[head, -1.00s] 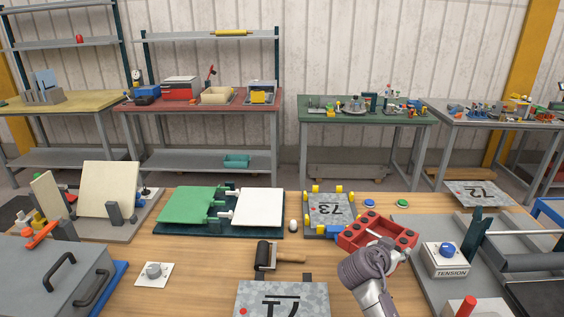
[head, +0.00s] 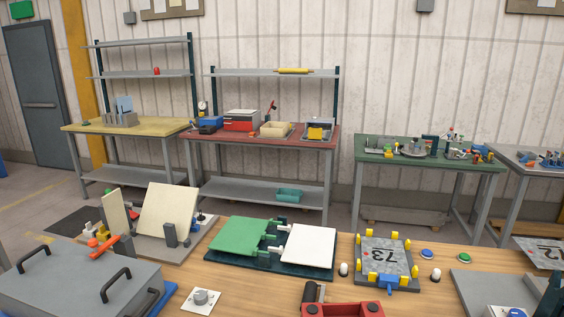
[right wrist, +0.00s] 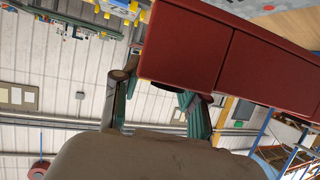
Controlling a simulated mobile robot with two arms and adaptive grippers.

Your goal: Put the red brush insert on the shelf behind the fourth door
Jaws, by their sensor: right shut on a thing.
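The red brush insert (head: 345,309) shows at the bottom edge of the head view, cut off by the frame. My right gripper (right wrist: 158,95) is shut on the insert there; the contact is partly hidden behind the wrist housing. My right gripper is out of the head view. My left gripper is in neither view. No row of doors or shelf behind one is in view.
Behind stand a yellow-topped table (head: 130,126), a red-topped table (head: 262,140) and a green-topped table (head: 430,152).

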